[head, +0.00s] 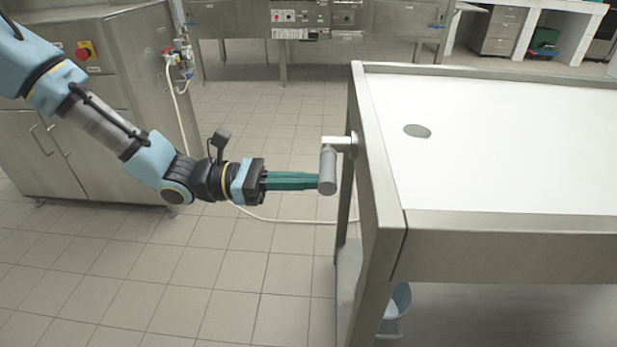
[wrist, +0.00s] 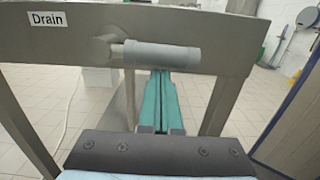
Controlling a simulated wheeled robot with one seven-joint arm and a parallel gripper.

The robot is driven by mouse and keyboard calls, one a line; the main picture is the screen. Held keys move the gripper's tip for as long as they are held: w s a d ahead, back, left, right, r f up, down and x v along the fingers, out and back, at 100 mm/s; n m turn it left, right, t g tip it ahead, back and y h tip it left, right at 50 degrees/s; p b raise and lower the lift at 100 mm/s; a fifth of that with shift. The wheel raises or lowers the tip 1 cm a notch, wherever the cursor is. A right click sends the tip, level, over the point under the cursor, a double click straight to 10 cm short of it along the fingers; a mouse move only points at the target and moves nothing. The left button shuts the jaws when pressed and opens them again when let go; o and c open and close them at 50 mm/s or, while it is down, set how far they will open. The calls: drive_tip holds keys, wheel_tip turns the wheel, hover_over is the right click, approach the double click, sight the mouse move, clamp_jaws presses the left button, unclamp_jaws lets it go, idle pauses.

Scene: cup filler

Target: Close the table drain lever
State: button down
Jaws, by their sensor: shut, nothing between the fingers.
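The drain lever (head: 328,172) is a grey cylindrical handle on a short metal stem at the left side of the steel table (head: 374,180). In the head view the handle hangs down from the stem. In the wrist view the lever (wrist: 165,57) lies across the picture, to the right of its pivot, near a "Drain" label (wrist: 47,19). My gripper (head: 316,181) has long green fingers, shut together and empty. Their tips reach the lever in the head view and pass behind it in the wrist view (wrist: 160,80). I cannot tell whether they touch it.
The table has a white top with a round drain hole (head: 417,131). A bucket (head: 397,308) stands under the table. A steel cabinet (head: 95,110) stands at the left, with a hose (head: 190,115) beside it.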

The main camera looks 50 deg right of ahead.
drive_tip(key=shift+s+r+n+p, duration=0.1)
drive_tip(key=shift+r+n+p, duration=0.2)
drive_tip(key=shift+r+p, duration=0.35)
drive_tip(key=shift+f, duration=0.1)
